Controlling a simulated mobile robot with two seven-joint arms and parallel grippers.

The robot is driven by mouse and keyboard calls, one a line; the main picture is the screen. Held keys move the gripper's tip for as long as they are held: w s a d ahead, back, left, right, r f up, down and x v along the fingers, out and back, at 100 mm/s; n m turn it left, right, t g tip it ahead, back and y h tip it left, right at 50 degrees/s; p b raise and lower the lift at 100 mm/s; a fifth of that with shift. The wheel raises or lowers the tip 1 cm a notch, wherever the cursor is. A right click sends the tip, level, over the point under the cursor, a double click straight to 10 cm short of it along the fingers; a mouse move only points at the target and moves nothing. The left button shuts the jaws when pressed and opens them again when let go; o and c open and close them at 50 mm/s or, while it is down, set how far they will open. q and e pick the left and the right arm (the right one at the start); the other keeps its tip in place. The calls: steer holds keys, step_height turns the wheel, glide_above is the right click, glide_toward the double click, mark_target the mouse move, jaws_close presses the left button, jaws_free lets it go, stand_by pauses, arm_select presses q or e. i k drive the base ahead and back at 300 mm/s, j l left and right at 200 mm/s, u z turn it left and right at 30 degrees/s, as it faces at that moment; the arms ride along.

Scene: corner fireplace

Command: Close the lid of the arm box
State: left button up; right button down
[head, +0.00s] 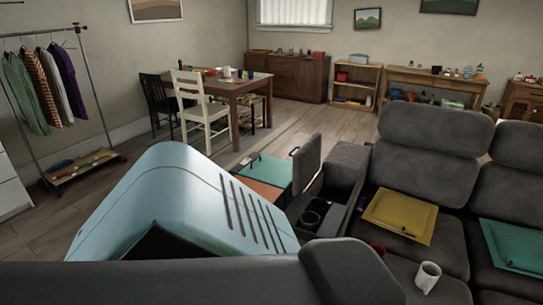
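The arm box (335,222) is a dark grey console in the sofa, with two round cup holders in its top. Its lid (307,165) stands up, nearly vertical, at the far left side of the console, with a dark handle on its left face. The lid looks open; the inside of the box is mostly hidden from this angle. Neither my left nor my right gripper shows in the head view.
Dark grey sofa seats (430,145) lie to the right, with a yellow folder (400,212), a teal folder (515,245) and a white mug (428,276). Teal and orange flat pieces (265,168) lie left of the lid. Open wood floor (335,122) lies beyond.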

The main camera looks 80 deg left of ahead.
mark_target(307, 161)
steer(key=k+j+u, duration=0.2)
steer(key=j+u, duration=0.15)
steer(key=k+j+u, duration=0.15)
steer(key=j+u, duration=0.15)
steer(key=k+j+u, duration=0.15)
steer(key=j, duration=0.3)
steer(key=j+u, duration=0.15)
steer(key=j, duration=0.3)
steer(key=k+j, duration=0.1)
steer(key=j, duration=0.45)
steer(key=k+j, duration=0.1)
steer(key=j, duration=0.4)
steer(key=k+j, duration=0.1)
steer(key=j, duration=0.45)
steer(key=k+j+u, duration=0.1)
steer(key=j, duration=0.4)
